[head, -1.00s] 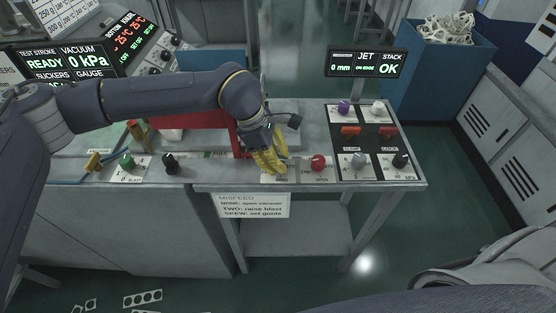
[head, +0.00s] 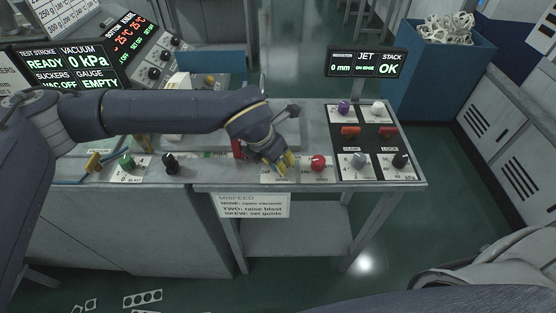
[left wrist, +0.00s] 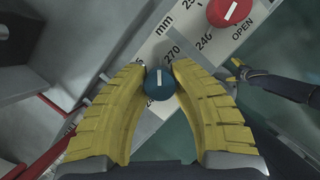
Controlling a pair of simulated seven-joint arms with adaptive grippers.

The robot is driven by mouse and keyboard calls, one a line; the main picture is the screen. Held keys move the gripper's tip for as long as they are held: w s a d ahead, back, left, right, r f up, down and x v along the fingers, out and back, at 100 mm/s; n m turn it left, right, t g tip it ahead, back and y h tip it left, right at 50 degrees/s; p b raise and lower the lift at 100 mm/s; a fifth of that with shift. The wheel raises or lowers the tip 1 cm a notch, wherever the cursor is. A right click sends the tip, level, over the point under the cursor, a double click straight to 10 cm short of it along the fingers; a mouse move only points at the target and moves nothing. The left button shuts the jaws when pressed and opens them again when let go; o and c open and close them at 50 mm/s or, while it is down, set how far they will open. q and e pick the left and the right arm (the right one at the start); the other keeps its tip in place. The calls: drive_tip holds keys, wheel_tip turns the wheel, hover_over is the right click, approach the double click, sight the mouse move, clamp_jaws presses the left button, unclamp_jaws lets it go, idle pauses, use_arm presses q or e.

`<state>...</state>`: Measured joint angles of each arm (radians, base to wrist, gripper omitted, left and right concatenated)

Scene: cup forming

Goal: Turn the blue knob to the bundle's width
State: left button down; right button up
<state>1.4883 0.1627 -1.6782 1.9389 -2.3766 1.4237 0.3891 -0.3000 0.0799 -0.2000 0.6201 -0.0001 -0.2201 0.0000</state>
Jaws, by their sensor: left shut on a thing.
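The blue knob (left wrist: 160,83) shows in the left wrist view with a white pointer line on its top. It sits on a white scale plate (left wrist: 178,40) marked mm, with 270 and other partly covered numbers. My left gripper (left wrist: 159,78) has its yellow fingers on either side of the knob and is shut on it. In the head view the left gripper (head: 285,164) hides the knob. No bundle can be made out. My right gripper is not clearly in the head view; a dark jointed piece with a yellow tip (left wrist: 237,70) shows at the right of the left wrist view.
A red knob (head: 318,162) marked OPEN stands just right of my left gripper. A black panel with several coloured knobs and red switches (head: 351,131) lies further right. A green knob (head: 127,161) and a black knob (head: 170,162) stand left. A display (head: 366,63) reads 0 mm.

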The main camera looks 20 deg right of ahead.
use_arm(q)
drive_tip(key=n+t+y, duration=0.1)
drive_tip(key=n, duration=0.3)
drive_tip(key=shift+d+n, duration=0.1)
drive_tip(key=shift+n, duration=0.2)
drive_tip(key=n+t+y, duration=0.1)
drive_tip(key=n, duration=0.2)
drive_tip(key=shift+n+y, duration=0.3)
drive_tip(key=n+y, duration=0.1)
drive_tip(key=n, duration=0.2)
drive_tip(key=n+y, duration=0.1)
drive_tip(key=n, duration=0.3)
drive_tip(key=shift+y, duration=0.4)
drive_tip(key=n+y, duration=0.1)
drive_tip(key=n, duration=0.3)
drive_tip(key=shift+g, duration=0.3)
drive_tip(key=n+g+y, duration=0.1)
drive_tip(key=n, duration=0.2)
drive_tip(key=shift+n, duration=0.3)
drive_tip(key=n, duration=0.2)
drive_tip(key=n+g+y, duration=0.1)
drive_tip(key=n, duration=0.1)
drive_tip(key=shift+a+g, duration=0.2)
drive_tip(key=shift+g, duration=0.1)
drive_tip(key=shift+n+g, duration=0.6)
drive_tip(key=shift+n, duration=1)
